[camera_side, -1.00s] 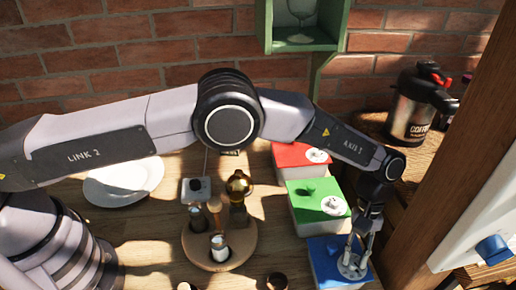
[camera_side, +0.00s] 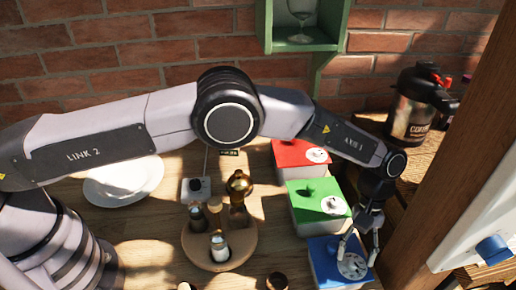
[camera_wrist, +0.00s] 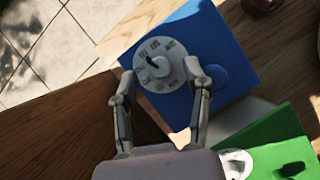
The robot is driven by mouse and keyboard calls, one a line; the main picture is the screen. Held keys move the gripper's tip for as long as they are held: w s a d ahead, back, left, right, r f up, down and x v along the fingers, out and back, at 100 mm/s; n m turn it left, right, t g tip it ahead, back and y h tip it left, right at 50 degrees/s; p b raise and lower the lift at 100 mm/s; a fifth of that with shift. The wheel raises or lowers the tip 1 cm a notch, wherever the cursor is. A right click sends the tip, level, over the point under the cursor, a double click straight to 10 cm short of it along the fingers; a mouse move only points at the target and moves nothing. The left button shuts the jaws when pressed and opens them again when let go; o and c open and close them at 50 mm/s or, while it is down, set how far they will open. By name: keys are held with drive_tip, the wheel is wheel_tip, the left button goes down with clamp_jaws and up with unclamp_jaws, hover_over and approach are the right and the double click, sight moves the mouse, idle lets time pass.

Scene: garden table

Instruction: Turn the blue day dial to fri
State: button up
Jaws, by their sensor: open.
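The blue box (camera_side: 322,262) stands at the front right of the table in the side view, and its blue top (camera_wrist: 222,45) fills the upper middle of the wrist view. A round pale dial (camera_wrist: 160,65) with dark lettering and a dark pointer lies on that top; it also shows in the side view (camera_side: 352,266). The lettering is too small to read surely. My gripper (camera_wrist: 163,78) is open, with one finger on each side of the dial. Whether the fingers touch its rim I cannot tell. In the side view my gripper (camera_side: 357,250) points down over the dial.
A green box (camera_side: 318,206) and a red box (camera_side: 300,153) with similar dials stand behind the blue one. A round wooden tray (camera_side: 208,262) with bottles is to the left. A wooden post (camera_side: 455,130) rises close on the right.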

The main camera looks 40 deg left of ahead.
drive_tip(key=v, duration=1.1)
drive_tip(key=shift+r, duration=0.2)
drive_tip(key=w+a+r+t, duration=0.3)
drive_tip(key=a+r, duration=0.9)
drive_tip(key=r, duration=0.4)
drive_tip(key=s+a+r+m+t, duration=0.2)
drive_tip(key=s+a+r, duration=0.3)
drive_tip(key=a+r, duration=0.65)
drive_tip(key=s+a+r+t, duration=0.1)
drive_tip(key=s+a+t, duration=0.2)
drive_tip(key=s+a, duration=0.8)
drive_tip(key=s+a+f+m+t, duration=0.1)
drive_tip(key=s+a+f, duration=0.1)
drive_tip(key=s+a, duration=0.2)
drive_tip(key=s+a+f+m+t+y, duration=0.1)
drive_tip(key=s+a+f, duration=0.2)
drive_tip(key=s, duration=0.6)
drive_tip(key=shift+s+a+f+y, duration=0.2)
drive_tip(key=shift+a+f+y, duration=0.1)
drive_tip(key=shift+a, duration=0.25)
